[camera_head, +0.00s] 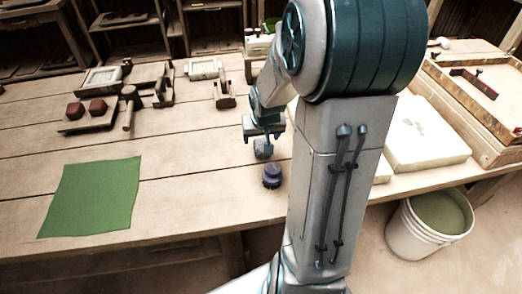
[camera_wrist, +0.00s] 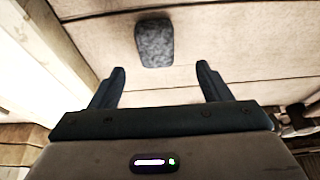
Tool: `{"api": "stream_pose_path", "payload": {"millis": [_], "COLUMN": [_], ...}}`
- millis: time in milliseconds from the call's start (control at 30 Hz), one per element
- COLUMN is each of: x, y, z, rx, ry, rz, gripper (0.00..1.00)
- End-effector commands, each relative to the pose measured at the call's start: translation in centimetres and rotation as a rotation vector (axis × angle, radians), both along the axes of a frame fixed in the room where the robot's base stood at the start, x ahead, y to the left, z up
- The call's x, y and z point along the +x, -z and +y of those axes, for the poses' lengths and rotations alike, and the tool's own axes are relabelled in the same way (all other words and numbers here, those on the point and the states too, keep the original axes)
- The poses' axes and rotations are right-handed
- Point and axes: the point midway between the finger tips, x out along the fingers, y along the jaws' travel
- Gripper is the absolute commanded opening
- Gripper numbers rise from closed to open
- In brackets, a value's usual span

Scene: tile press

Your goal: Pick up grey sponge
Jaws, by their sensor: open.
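The grey sponge (camera_wrist: 154,44) is a dark speckled block with rounded corners on the wooden table. In the wrist view it lies beyond my open fingertips, roughly centred between them and slightly left. My gripper (camera_wrist: 160,77) is open with nothing between its fingers.
A green cloth (camera_head: 92,197) lies at left. Tools and a board with reddish blocks (camera_head: 88,122) sit behind it. A white slab (camera_head: 424,135) is at right, above a bucket (camera_head: 432,222) on the floor.

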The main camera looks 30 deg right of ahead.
Motion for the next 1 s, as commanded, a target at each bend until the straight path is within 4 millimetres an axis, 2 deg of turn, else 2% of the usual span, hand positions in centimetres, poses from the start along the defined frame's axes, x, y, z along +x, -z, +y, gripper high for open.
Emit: {"api": "stream_pose_path", "payload": {"millis": [167,467,767,800,933,967,1000], "x": [0.3,1.3,1.5,1.5,1.5,1.5,1.5], "y": [1.2,5.3,5.6,5.6,5.6,5.6,5.6], "z": [-0.2,-0.8,-1.0,-1.0,-1.0,-1.0,-1.0], "rx": [0.001,0.001,0.000,0.000,0.000,0.000,0.000], "ry": [0.000,-0.001,0.000,0.000,0.000,0.000,0.000], "rz": [0.002,0.003,0.000,0.000,0.000,0.000,0.001], "gripper": [0.71,0.71,0.71,0.65,0.29,0.23,0.23]}}
